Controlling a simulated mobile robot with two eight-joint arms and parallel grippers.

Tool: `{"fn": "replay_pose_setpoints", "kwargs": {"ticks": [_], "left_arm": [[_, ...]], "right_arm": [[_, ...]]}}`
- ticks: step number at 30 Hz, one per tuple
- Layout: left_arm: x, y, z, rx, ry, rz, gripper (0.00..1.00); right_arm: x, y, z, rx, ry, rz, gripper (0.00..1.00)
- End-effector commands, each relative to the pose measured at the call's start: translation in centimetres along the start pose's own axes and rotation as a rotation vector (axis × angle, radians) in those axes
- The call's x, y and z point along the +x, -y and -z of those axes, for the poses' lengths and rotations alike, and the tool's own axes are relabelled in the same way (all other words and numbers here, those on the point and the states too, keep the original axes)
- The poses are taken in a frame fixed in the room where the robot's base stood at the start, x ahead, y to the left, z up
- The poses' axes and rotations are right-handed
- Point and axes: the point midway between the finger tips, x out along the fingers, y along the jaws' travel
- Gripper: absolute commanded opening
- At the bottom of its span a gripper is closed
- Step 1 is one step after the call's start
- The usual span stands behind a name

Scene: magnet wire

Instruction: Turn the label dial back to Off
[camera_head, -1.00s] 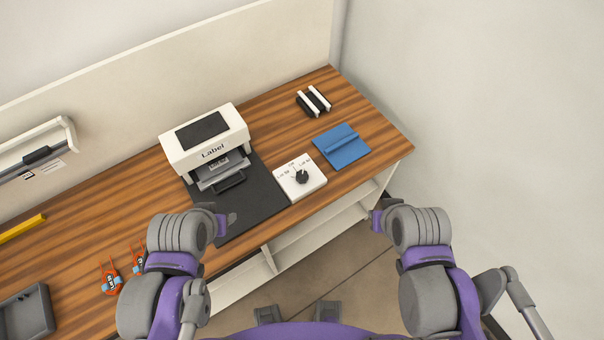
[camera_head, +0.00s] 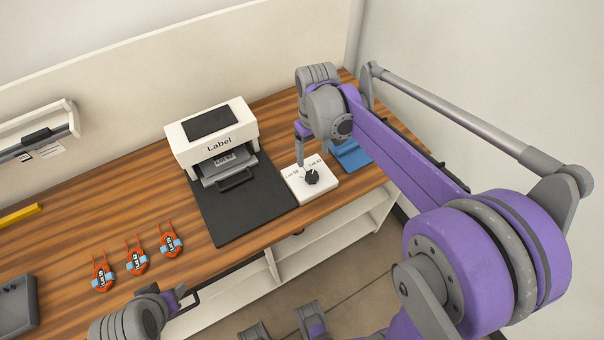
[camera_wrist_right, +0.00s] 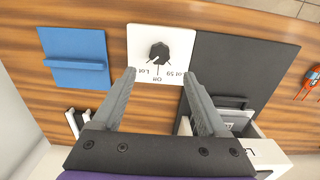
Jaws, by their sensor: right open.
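The label dial is a black knob (camera_head: 312,177) on a white plate (camera_head: 325,190) at the right of the table. In the right wrist view the knob (camera_wrist_right: 159,53) faces the printed words Off and two Lot marks, one cut off by a finger. I cannot tell for sure which mark its pointer faces. My right gripper (camera_head: 302,152) points down over the plate's back edge. In its wrist view the gripper (camera_wrist_right: 159,73) is open and empty, fingers apart on the label side of the knob. My left gripper (camera_head: 180,298) is low at the front edge, its jaws unclear.
The white Label printer (camera_head: 212,135) stands on a dark mat (camera_head: 240,215) left of the dial. Several orange tagged items (camera_head: 136,259) lie at front left.

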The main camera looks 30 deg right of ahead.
Motion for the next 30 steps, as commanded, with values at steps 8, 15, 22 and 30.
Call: {"fn": "replay_pose_setpoints", "kwargs": {"ticks": [8, 15, 22, 30], "left_arm": [[0.6, 0.0, -0.4, 0.0, 0.002, 0.0, 0.5], [0.9, 0.0, -0.6, 0.0, 0.004, 0.0, 0.5], [1.0, 0.0, -0.6, 0.0, 0.004, 0.0, 0.5], [1.0, 0.0, -0.6, 0.0, 0.004, 0.0, 0.5]], "right_arm": [[5.4, 0.0, 0.0, 0.0, -0.001, 0.0, 0.76], [8.7, 0.1, 0.1, 0.0, -0.002, 0.0, 0.76], [9.5, 0.1, 0.0, 0.0, -0.002, 0.0, 0.76], [9.4, 0.1, 0.0, 0.0, -0.002, 0.0, 0.6]]}}
